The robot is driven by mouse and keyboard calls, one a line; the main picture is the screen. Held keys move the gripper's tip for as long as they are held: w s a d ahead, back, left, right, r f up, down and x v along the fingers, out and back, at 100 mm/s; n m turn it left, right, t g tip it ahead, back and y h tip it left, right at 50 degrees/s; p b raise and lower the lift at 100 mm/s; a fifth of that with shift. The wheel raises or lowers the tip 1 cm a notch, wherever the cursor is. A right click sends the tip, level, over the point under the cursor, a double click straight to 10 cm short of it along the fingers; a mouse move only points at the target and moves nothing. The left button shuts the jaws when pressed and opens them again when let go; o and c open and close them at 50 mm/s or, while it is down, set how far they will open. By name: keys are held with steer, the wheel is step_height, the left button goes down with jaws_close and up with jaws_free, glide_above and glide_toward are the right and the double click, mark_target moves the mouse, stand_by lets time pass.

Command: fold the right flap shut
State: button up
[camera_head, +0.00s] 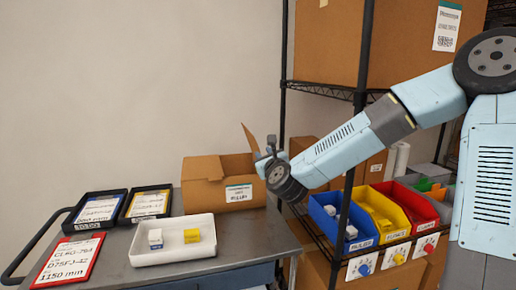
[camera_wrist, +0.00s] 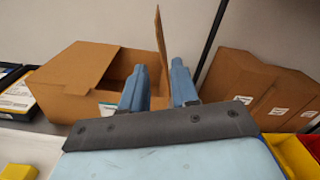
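An open brown cardboard box (camera_head: 212,192) stands at the back right of the grey table, with a white and green label on its front. Its right flap (camera_head: 250,138) stands up, tilted a little to the left at its top. In the wrist view the box (camera_wrist: 62,103) is at the left, and the upright flap (camera_wrist: 160,42) shows in the gap between my fingers. My gripper (camera_head: 268,152) is at the box's right side, close to the flap. In the wrist view my gripper (camera_wrist: 158,76) has its fingers apart. I cannot tell whether the fingers touch the flap.
A white tray (camera_head: 172,252) with two small boxes stands in front of the box. Black document trays (camera_head: 96,209) and a red-framed sign (camera_head: 68,262) lie left. A rack post (camera_head: 283,70) and blue, yellow and red bins (camera_head: 341,222) are close on the right.

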mark_target(258, 148)
steer(key=x, duration=0.9)
steer(key=shift+c, duration=0.3)
jaws_close()
stand_by(0.9)
steer(key=shift+d, duration=0.2)
